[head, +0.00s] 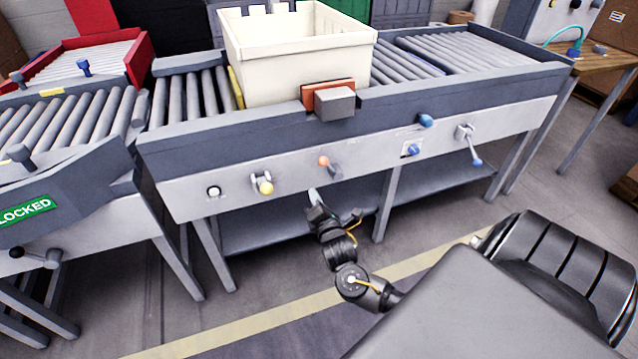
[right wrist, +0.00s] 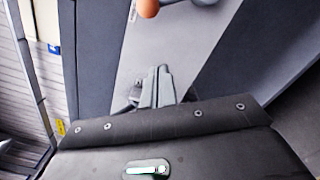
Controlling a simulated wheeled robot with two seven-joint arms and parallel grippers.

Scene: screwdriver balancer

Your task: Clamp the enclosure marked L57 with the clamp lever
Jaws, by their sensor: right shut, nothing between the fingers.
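The front panel (head: 300,165) of the roller conveyor carries several levers. One has an orange knob (head: 323,162), one a yellow knob (head: 265,188) and one at the right a blue knob (head: 477,162); I cannot tell which is the clamp lever. A cream crate (head: 262,75) stands on the rollers; no L57 mark is legible. My right gripper (head: 314,196) is shut and empty, just below the orange-knobbed lever and apart from it. In the right wrist view its fingers (right wrist: 157,84) point along the panel towards the orange knob (right wrist: 148,8). My left gripper is not in view.
A grey block on an orange plate (head: 313,96) sits against the crate's front. More blue knobs (head: 426,120) are at the right. A side conveyor with a green LOCKED sign (head: 28,212) is at the left. A shelf and legs (head: 388,205) stand below the panel.

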